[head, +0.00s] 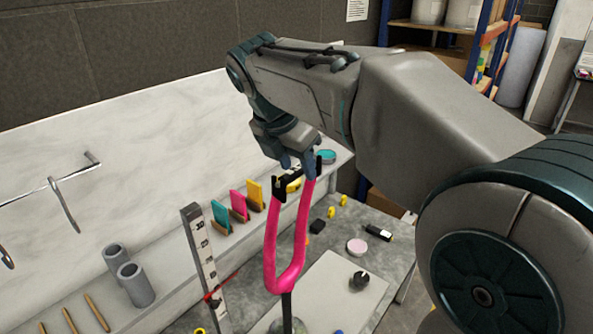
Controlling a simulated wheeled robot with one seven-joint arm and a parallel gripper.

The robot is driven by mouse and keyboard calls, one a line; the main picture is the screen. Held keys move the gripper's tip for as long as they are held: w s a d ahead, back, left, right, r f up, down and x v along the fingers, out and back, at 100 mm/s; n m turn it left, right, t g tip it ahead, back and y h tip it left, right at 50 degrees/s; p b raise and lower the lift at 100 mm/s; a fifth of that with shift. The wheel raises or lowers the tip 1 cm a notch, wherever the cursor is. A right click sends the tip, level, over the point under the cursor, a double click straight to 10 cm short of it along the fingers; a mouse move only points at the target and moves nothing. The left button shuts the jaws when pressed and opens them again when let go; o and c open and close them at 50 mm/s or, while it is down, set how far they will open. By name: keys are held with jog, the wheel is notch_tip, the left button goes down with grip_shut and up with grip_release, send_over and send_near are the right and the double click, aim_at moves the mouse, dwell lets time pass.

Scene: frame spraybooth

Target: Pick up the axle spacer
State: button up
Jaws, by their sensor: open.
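A pink fork (288,268) stands upright with its two legs pointing up, on a dark post. A short yellow and black piece (292,185) shows between the leg tips and looks like the axle spacer; it is small and partly covered, so I cannot be sure. My gripper (297,168) points down right over the fork tips, close to this piece. Its fingers are open. I cannot tell whether they touch the piece or the fork.
A ruled upright (206,262) stands left of the fork. Teal, pink and yellow cards (237,205) and grey tubes (135,284) stand on the ledge. Small yellow parts (331,212), a black block (318,226), a pink-topped tin (356,246) and a dark ring-like part (359,281) lie on the bench.

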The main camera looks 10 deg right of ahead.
jog(key=shift+f, duration=0.1)
dwell(0.3)
grip_shut()
